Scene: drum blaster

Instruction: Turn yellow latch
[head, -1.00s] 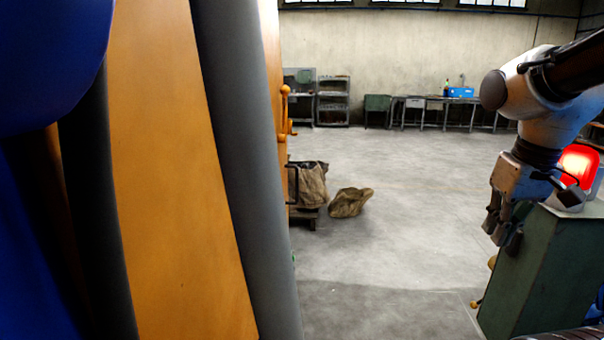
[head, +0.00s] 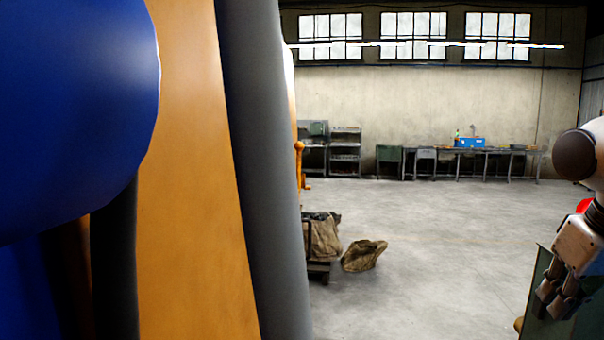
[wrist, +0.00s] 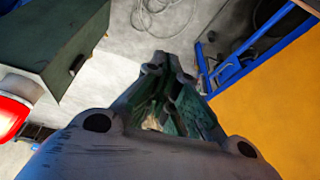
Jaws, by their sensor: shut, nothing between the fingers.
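A yellow-orange handle (head: 301,165) sticks out from the far edge of the orange machine (head: 195,170) in the head view. It is small there, and I cannot tell whether it is the yellow latch. A small yellowish part (head: 518,324) shows at the left edge of the green cabinet (head: 532,300). My gripper (head: 555,304) hangs fingers down at the right, in front of the cabinet and far from the handle. In the wrist view my gripper (wrist: 166,66) is shut and empty, above the floor. No latch is clear in the wrist view.
A blue rounded body (head: 70,110) and a grey post (head: 265,180) block the left. A cart with a sack (head: 322,238) and a loose sack (head: 363,255) stand on open floor. A red lamp (wrist: 10,115), a blue frame (wrist: 240,72) and cables (wrist: 255,25) surround my gripper.

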